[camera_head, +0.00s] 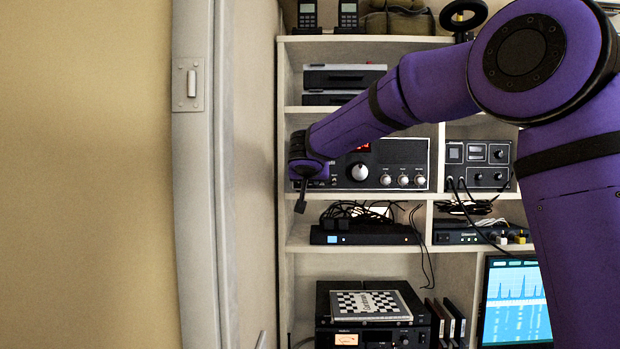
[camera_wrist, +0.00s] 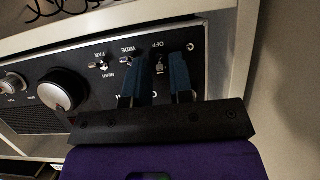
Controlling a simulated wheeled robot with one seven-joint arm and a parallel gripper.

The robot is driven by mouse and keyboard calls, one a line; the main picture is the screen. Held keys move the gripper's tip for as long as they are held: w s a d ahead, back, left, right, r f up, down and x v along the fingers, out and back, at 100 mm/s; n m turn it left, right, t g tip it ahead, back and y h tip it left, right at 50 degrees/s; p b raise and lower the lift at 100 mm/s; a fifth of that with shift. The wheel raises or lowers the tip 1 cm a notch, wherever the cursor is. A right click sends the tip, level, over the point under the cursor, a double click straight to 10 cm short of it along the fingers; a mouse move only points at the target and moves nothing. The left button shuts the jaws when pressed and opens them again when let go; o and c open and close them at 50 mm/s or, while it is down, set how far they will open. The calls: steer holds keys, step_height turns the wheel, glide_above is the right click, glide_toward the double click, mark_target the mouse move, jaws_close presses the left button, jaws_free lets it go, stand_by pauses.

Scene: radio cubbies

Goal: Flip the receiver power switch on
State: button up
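The receiver (camera_head: 400,155) is a black-faced unit with a red display and a large silver knob, on a middle shelf. In the wrist view its panel (camera_wrist: 110,35) appears upside down, with small toggle switches labelled FAR/NEAR, WIDE and OFF. The power switch (camera_wrist: 160,66) is the small toggle under the OFF lettering. My gripper (camera_wrist: 160,60) is open, its two blue fingers on either side of that switch. Whether a finger touches it I cannot tell. In the head view my gripper (camera_head: 300,200) is at the receiver's left end, which my arm partly hides.
The cubby's left side wall (camera_wrist: 240,60) is close beside my gripper. A black box with cables (camera_head: 365,233) is on the shelf below. A smaller black unit (camera_head: 478,163) stands right of the receiver. A pale door frame (camera_head: 200,200) is at left.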

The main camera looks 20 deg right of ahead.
steer(key=shift+s+r, duration=0.1)
steer(key=v, duration=1)
steer(key=shift+s, duration=0.25)
steer(key=shift+a+r, duration=0.1)
steer(key=shift+a, duration=0.05)
steer(key=s+n+t+y, duration=0.1)
steer(key=s+n+y, duration=0.6)
steer(key=s, duration=0.8)
steer(key=s+d+f+m+g+h, duration=0.1)
steer(key=s+d+f+g, duration=0.3)
steer(key=s+f, duration=0.5)
steer(key=s+d+f+m+g+h, duration=0.1)
steer(key=s+d+f+g, duration=0.4)
steer(key=s+f, duration=0.5)
steer(key=s+d+m, duration=0.1)
steer(key=s, duration=0.3)
steer(key=shift+s+h, duration=0.35)
steer(key=shift+h, duration=0.05)
